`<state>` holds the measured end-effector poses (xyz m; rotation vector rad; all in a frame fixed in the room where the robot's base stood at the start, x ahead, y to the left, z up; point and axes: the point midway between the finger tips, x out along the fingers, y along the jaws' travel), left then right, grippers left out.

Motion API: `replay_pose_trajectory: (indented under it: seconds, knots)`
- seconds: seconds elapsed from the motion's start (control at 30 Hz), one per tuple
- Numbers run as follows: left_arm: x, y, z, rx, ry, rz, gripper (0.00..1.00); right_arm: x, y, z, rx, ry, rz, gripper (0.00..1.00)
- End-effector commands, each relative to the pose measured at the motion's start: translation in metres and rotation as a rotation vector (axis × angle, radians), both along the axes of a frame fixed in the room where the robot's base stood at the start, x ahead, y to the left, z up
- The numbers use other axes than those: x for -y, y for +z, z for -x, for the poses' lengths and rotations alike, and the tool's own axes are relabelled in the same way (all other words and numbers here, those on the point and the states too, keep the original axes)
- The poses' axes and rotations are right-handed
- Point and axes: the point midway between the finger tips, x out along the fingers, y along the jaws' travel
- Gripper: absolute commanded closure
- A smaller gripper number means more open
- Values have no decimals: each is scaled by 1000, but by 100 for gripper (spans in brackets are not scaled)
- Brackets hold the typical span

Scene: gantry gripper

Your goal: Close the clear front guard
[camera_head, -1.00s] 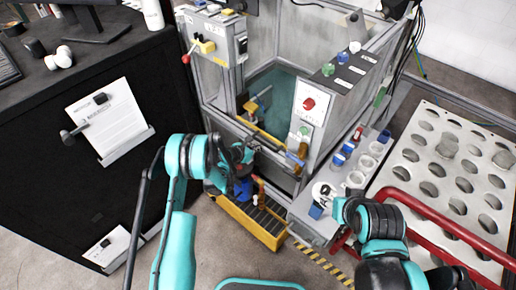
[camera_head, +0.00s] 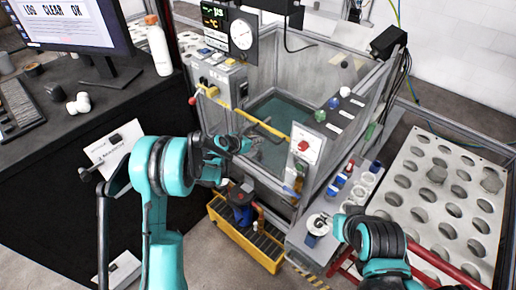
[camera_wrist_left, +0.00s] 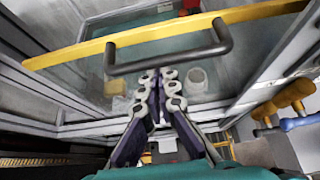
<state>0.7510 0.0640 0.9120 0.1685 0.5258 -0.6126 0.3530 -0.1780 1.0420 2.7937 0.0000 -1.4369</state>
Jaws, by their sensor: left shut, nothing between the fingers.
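The clear front guard shows in the wrist view as a see-through panel (camera_wrist_left: 225,88) with a yellow top edge (camera_wrist_left: 85,47) and a dark bar handle (camera_wrist_left: 165,60). In the head view its yellow edge (camera_head: 238,112) runs slantwise across the front of the machine, its right end near the level of the red button. My left gripper (camera_head: 246,146) is shut and empty in front of the panel. Its fingertips (camera_wrist_left: 158,76) appear just below the handle bar; contact is unclear. My right gripper (camera_head: 335,226) is low at the right, by the side shelf; its fingers are unclear.
A red button (camera_head: 303,146) sits on the machine's right front post. A yellow crate (camera_head: 245,236) stands on the floor below the guard. A shelf with cups (camera_head: 362,190) and a perforated rack (camera_head: 430,205) lie right. A black desk (camera_head: 60,200) is left.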

Motion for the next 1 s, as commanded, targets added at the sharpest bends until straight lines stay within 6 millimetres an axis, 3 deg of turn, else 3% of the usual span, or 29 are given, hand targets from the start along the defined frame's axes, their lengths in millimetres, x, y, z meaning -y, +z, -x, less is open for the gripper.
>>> replay_pose_trajectory:
  seconds: [0.03, 0.1, 0.3, 1.0]
  knots:
    - [0, 19, 0, 0, 1, 1, 100, 0, 11, 0, 0, 0, 0, 53]
    - [0, 33, 0, 1, 0, 1, 100, 0, 17, 0, 0, 0, 0, 53]
    - [0, 59, 0, 1, 0, 1, 100, 0, 28, 0, 0, 0, 0, 53]
    - [-2, 74, -1, 4, 5, 5, 100, 0, 33, 0, 0, 0, 0, 53]
